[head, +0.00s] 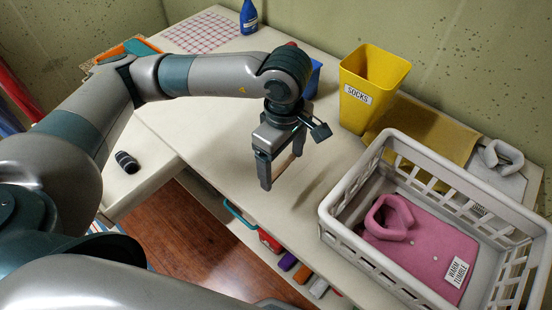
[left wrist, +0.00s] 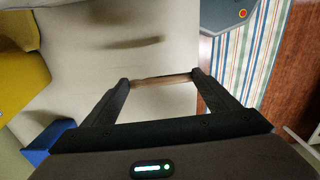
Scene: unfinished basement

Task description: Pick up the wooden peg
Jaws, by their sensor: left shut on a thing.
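The wooden peg (left wrist: 160,79) is a thin light-brown rod held lengthwise between the two fingertips of my left gripper (left wrist: 160,80) in the left wrist view. Its ends are at the fingertips. In the head view my left gripper (head: 282,171) points down above the pale table, with its fingers spread by the peg's length. A dark shadow lies on the tabletop apart from the peg, so the peg is clear of the surface. My right gripper is not in view.
The pale table (head: 215,125) is mostly clear under the gripper. A white basket (head: 338,222) with a pink garment (head: 425,248) stands at the right. A yellow socks bin (head: 355,106) and a blue object (head: 313,80) stand behind. A dark cylinder (head: 127,162) lies at the left.

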